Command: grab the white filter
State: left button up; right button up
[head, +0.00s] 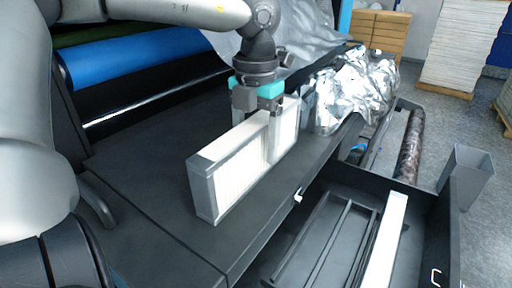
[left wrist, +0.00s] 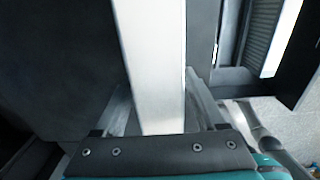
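The white filter (head: 229,172) is a long pleated panel in a grey frame, standing upright on its long edge on the dark machine top. My left gripper (head: 262,104) points down over its far half. In the left wrist view, the filter's pale top edge (left wrist: 155,60) runs between the two fingers of my left gripper (left wrist: 160,100). The fingertips lie close against both sides and no clear gap shows, so it looks shut on the filter. The lower finger contact is partly hidden. My right gripper is not in view.
Crumpled silver foil (head: 362,82) lies just beyond the filter. A blue roll (head: 140,58) is at the back left. An open black drawer (head: 425,205) with a white bar (head: 385,245) is at the front right. The machine top left of the filter is clear.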

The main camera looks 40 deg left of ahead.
pick_arm(q)
grip_shut()
dwell(0.3)
jog(key=shift+r, duration=0.1)
dwell(0.4)
